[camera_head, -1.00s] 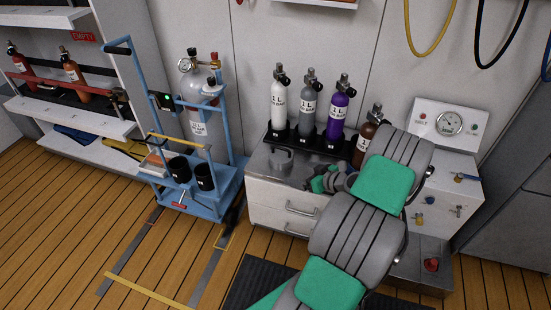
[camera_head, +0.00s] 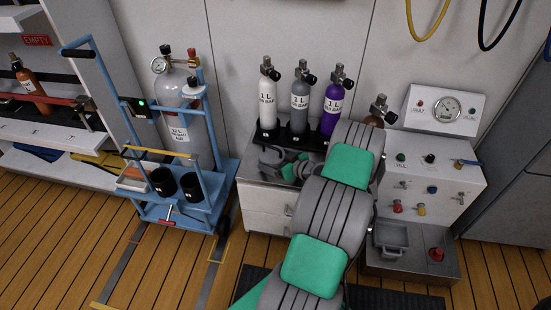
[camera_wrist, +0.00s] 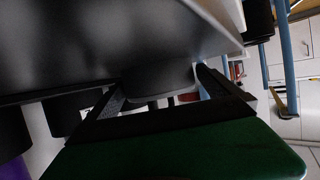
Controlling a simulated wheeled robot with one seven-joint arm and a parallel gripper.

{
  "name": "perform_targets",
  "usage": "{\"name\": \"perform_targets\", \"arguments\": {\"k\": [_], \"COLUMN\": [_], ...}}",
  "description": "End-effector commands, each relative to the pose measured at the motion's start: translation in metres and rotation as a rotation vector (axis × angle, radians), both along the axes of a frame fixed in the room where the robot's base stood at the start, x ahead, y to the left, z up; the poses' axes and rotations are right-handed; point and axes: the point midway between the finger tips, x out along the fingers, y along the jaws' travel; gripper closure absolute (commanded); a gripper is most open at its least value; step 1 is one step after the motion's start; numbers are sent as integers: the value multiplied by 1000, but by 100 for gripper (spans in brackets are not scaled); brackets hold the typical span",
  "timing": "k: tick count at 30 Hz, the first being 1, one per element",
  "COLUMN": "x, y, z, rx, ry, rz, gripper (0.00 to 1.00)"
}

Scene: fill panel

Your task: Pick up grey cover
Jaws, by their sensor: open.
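The grey cover (camera_head: 268,157) sits on the left part of the metal cabinet top (camera_head: 252,176), in front of the bottle rack. My gripper (camera_head: 284,163), with green and grey parts, is low over the cabinet top, just right of the cover and partly hidden by my arm. In the wrist view the picture is roughly upside down. There, my gripper (camera_wrist: 162,82) is open, and the dark rounded cover (camera_wrist: 160,88) shows between the two spread fingers. Whether the fingers touch it, I cannot tell.
White, grey and purple bottles (camera_head: 333,107) stand in a black rack (camera_head: 297,137) behind my gripper. A brown bottle (camera_head: 377,113) is partly behind my arm. A blue cart (camera_head: 205,208) with a large cylinder stands left. A gauge panel (camera_head: 447,110) is on the right.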

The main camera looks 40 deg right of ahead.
Motion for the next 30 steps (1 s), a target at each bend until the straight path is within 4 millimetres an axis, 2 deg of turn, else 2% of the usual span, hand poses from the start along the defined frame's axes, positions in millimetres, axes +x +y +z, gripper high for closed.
{"name": "perform_targets", "arguments": {"k": [7, 30], "x": [3, 2], "y": [-1, -2], "z": [-1, 0], "rx": [0, -1], "ry": [0, -1], "rz": [-2, -4], "gripper": [0, 61]}}
